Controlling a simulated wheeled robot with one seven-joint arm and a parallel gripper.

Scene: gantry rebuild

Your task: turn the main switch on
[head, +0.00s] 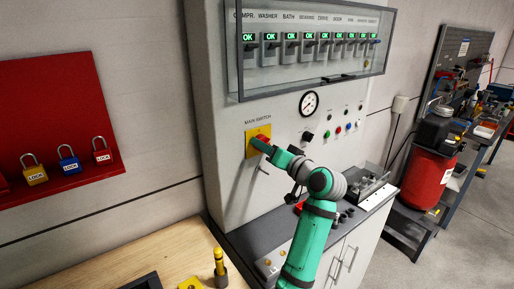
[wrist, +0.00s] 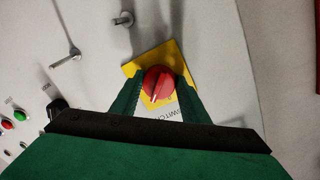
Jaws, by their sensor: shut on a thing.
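The main switch (wrist: 157,86) is a red round knob on a yellow plate (wrist: 184,62) on the grey cabinet front. In the wrist view my gripper (wrist: 158,90) has a finger on each side of the red knob and is shut on it. In the head view the yellow plate (head: 251,137) sits under the "MAIN SWITCH" label. My gripper (head: 262,143) reaches it from the lower right and hides most of the knob. The knob has a pale line across its face, but I cannot tell which setting it marks.
Above is a glazed case (head: 310,50) with a row of switches showing green "OK". A gauge (head: 309,104) and coloured buttons (head: 338,130) are right of the switch. A red lock board (head: 60,120) hangs left. A wooden table (head: 150,255) stands below left. A red tank (head: 428,178) stands right.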

